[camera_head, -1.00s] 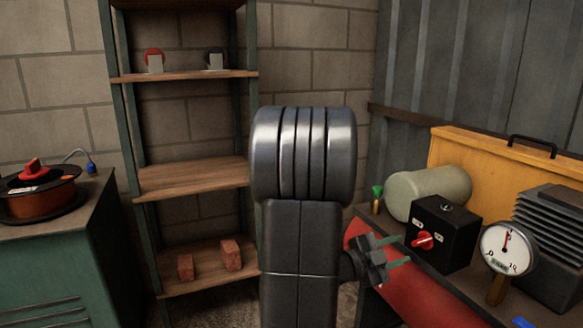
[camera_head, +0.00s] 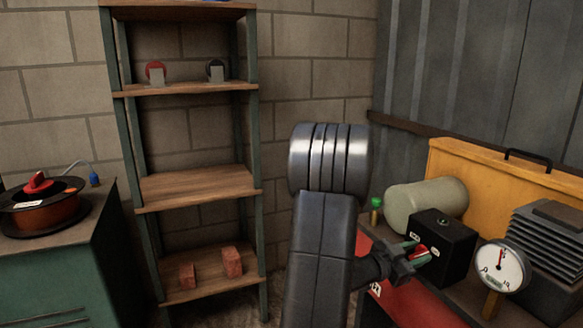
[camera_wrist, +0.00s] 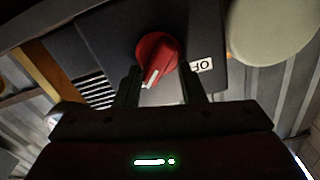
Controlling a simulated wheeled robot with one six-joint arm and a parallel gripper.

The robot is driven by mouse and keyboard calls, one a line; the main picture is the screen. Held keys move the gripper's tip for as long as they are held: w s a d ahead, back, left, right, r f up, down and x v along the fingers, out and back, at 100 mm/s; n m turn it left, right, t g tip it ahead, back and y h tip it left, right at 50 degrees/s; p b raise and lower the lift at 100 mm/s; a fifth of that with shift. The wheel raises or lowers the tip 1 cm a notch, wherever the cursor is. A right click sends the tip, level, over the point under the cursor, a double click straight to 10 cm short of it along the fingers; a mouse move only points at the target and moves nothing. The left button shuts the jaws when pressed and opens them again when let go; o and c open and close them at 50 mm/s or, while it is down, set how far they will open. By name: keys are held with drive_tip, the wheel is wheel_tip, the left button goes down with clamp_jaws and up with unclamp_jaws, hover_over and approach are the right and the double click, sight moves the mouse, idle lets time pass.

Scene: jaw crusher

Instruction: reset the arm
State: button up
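My gripper (camera_head: 416,252) is at the front of a black control box (camera_head: 446,252) on the right-hand bench. Its two fingers are spread apart. In the wrist view, a red rotary knob (camera_wrist: 157,58) with a white pointer mark lies between and just beyond the fingertips (camera_wrist: 161,75). A white label reading "OF..." (camera_wrist: 203,66) is beside the knob, partly cut off by the view of it. I cannot tell whether a finger touches the knob. In the head view, the fingers partly cover the red knob (camera_head: 421,250). My arm is raised in the middle of the view.
A round gauge (camera_head: 500,265) stands right of the box, with a grey finned block (camera_head: 553,240) beyond. A pale cylinder (camera_head: 425,204) and a green-topped bottle (camera_head: 376,210) are behind. A shelf (camera_head: 195,187) stands left, and a green cabinet (camera_head: 60,265) farther left.

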drive_tip(key=p+v, duration=0.1)
drive_tip(key=v, duration=1.1)
drive_tip(key=shift+a, duration=0.2)
drive_tip(key=shift+s+d, duration=0.1)
drive_tip(key=shift+s, duration=0.15)
